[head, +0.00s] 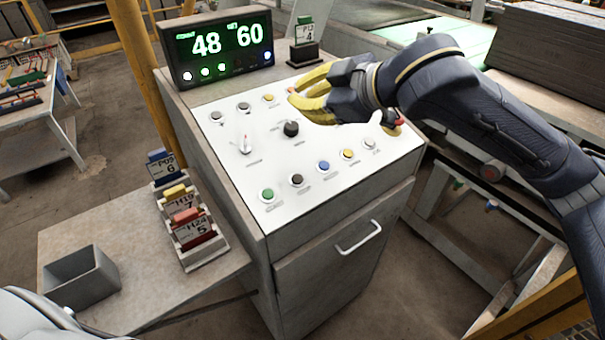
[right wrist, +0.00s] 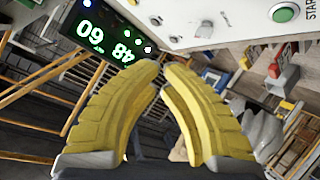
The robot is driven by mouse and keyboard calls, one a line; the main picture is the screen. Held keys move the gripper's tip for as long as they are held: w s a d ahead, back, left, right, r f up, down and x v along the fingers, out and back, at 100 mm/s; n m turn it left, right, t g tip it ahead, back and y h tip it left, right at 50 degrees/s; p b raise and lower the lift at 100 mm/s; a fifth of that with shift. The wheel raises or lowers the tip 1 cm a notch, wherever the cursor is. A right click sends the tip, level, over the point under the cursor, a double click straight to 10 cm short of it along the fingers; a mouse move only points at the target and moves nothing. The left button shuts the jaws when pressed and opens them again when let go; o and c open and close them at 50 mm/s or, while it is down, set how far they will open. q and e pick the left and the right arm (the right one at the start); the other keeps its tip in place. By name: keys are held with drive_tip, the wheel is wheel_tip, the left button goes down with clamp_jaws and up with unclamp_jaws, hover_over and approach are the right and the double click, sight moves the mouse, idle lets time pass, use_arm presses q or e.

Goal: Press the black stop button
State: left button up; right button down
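The black button (head: 297,180) is on the front row of the white sloped panel, between a green button (head: 268,195) and a blue button (head: 324,167). Its label is too small to read. My right gripper (head: 292,97) is above the back part of the panel, behind and apart from the black button. Its yellow fingers meet closely at the tips with nothing between them, as the right wrist view (right wrist: 161,67) also shows. That view shows a green button marked START (right wrist: 284,12), but not the black button. My left gripper is out of view.
A black knob (head: 291,129) and a switch lever (head: 244,146) stand up mid-panel. A display (head: 221,46) reading 48 and 60 stands at the back. A side table holds a tag rack (head: 199,250) and a grey bin (head: 80,280). The space above the panel's front row is clear.

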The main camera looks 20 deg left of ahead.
sight(294, 178)
drive_tip(key=s+f+n+h, duration=0.2)
drive_tip(key=s+f, duration=0.2)
drive_tip(key=f, duration=0.1)
drive_tip(key=shift+s+d+f, duration=0.15)
drive_tip(key=shift+s+d, duration=0.05)
drive_tip(key=shift+d, duration=0.15)
drive_tip(key=shift+f, duration=0.1)
drive_tip(key=shift+w+a+f, duration=0.25)
drive_tip(key=shift+a+f, duration=0.05)
drive_tip(key=shift+f, duration=1.05)
drive_tip(key=shift+w+a+f, duration=0.25)
drive_tip(key=shift+a+f, duration=0.1)
drive_tip(key=shift+f, duration=1.05)
drive_tip(key=shift+w+a+f, duration=0.25)
drive_tip(key=shift+a+f, duration=0.05)
drive_tip(key=shift+f, duration=1.05)
drive_tip(key=c, duration=2.1)
unclamp_jaws()
clamp_jaws()
drive_tip(key=shift+f, duration=0.2)
